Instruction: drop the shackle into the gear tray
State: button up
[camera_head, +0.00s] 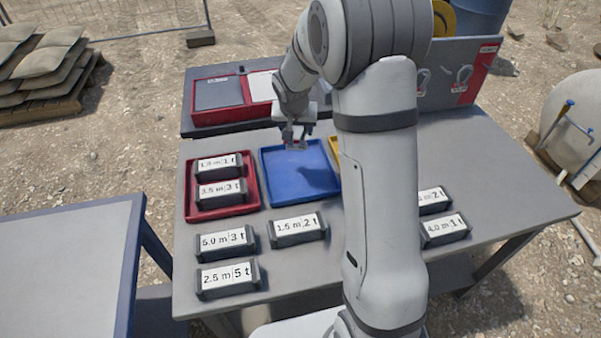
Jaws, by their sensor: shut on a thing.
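My gripper (296,138) points down over the far part of the blue tray (268,185), a little above it. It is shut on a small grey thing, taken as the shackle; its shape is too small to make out. The blue tray is empty, with a dark shadow on its floor. A red tray (222,212) to its left holds two labelled dark blocks (220,165). A yellow tray (334,146) to its right is mostly hidden behind my arm. No readable label shows which one is the gear tray.
Several labelled dark blocks (228,279) stand on the grey table (500,165) in front and at right. A red case (222,115) stands behind the trays. Shackle-like pieces (463,75) are on a grey and red board at back right. A blue-edged table (70,260) stands at left.

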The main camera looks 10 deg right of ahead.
aim_at(296, 141)
jog(key=shift+a+f+b, duration=0.1)
jog(key=shift+f+b, duration=0.95)
jog(key=shift+f, duration=1.15)
jog(key=o, duration=1.2)
jog(key=shift+c, duration=0.2)
jog(key=v, duration=0.8)
